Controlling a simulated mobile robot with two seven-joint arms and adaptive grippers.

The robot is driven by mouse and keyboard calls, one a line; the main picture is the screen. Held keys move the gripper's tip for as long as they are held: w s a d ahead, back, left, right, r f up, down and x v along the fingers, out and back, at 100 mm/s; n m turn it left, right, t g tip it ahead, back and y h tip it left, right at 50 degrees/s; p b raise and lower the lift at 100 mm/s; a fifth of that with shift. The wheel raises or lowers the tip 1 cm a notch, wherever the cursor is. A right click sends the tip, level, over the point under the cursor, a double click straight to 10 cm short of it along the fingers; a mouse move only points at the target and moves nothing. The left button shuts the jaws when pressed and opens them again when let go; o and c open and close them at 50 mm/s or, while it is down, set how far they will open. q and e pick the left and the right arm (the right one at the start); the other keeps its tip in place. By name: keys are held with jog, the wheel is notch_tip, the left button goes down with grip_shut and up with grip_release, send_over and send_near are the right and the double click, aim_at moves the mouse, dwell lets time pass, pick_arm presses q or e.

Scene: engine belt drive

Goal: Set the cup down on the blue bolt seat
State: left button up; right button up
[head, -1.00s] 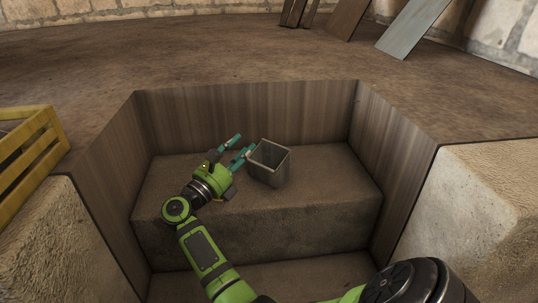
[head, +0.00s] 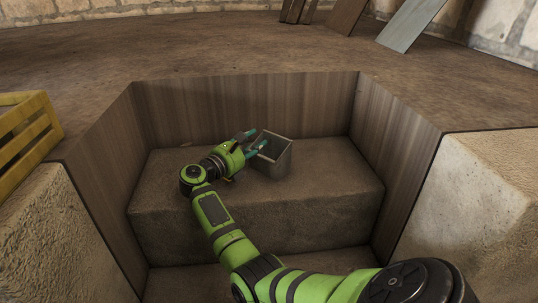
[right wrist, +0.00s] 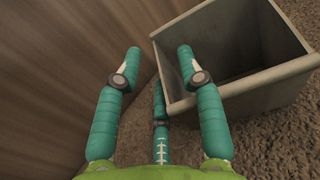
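A grey, square, open-topped container (head: 275,160), the only cup-like thing in view, stands upright on a brown stone step. It looks empty. My right gripper (head: 256,141) is at its left side, with teal fingers spread. In the right wrist view the gripper (right wrist: 159,56) is open. One finger overlaps the near left rim of the container (right wrist: 235,88), another is left of it, and a third is lower, by the outer wall. I cannot tell whether any finger touches it. No blue bolt seat shows. My left gripper is not in view.
The step (head: 250,212) sits in a recess with wood-grained walls (head: 250,107). A yellow slatted crate (head: 28,125) is at the left edge. Planks, one blue-grey (head: 412,23), lean at the back. The step is bare right of the container.

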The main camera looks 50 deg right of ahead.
grip_shut()
jog(key=shift+r, duration=0.1)
jog(key=shift+r, duration=0.1)
